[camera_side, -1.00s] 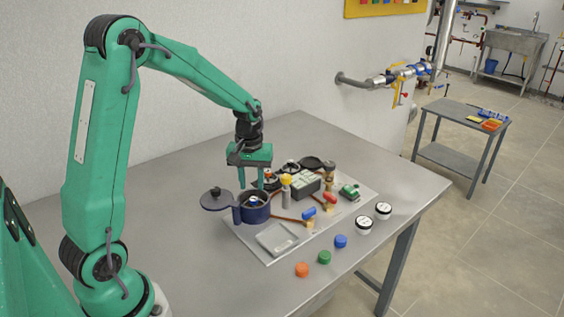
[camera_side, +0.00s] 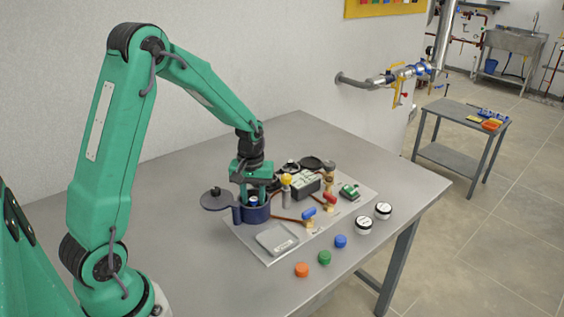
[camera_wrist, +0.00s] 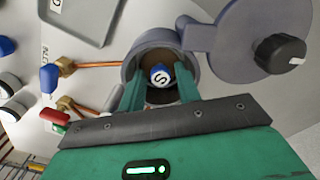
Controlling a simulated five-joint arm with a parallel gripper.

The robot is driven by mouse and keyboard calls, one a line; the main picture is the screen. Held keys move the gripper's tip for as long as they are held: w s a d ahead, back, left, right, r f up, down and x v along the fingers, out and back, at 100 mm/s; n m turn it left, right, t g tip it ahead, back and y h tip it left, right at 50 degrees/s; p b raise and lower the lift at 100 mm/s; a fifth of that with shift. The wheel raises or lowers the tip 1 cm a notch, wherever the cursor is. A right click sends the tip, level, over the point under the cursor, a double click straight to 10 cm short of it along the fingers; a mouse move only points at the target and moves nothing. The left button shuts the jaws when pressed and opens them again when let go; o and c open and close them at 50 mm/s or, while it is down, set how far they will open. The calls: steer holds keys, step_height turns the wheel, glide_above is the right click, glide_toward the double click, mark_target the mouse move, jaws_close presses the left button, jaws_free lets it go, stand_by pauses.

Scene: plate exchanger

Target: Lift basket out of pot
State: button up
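The dark blue pot (camera_side: 257,215) stands at the left rear of the board with its top open. Its lid (camera_side: 217,201) is swung out to the left and also shows in the wrist view (camera_wrist: 240,38). Inside the pot (camera_wrist: 136,58) is a blue and white round top marked S (camera_wrist: 160,76), which seems to be the basket's; the rest of the basket is hidden. My gripper (camera_side: 254,198) points down at the pot's mouth. In the wrist view its green fingers (camera_wrist: 159,84) are apart, one on each side of the round top, with gaps showing.
A grey tray (camera_side: 277,238) lies in front of the pot. Red, blue and yellow valve handles, copper pipes and a grey box (camera_side: 306,183) crowd the board to the right. Orange (camera_side: 302,270), green and blue caps and two white-sided jars stand along the front. The table's left side is clear.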

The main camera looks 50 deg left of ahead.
mark_target(253, 200)
jaws_close()
steer(key=shift+r, duration=0.15)
step_height(253, 200, up, 10)
stand_by(0.7)
stand_by(0.4)
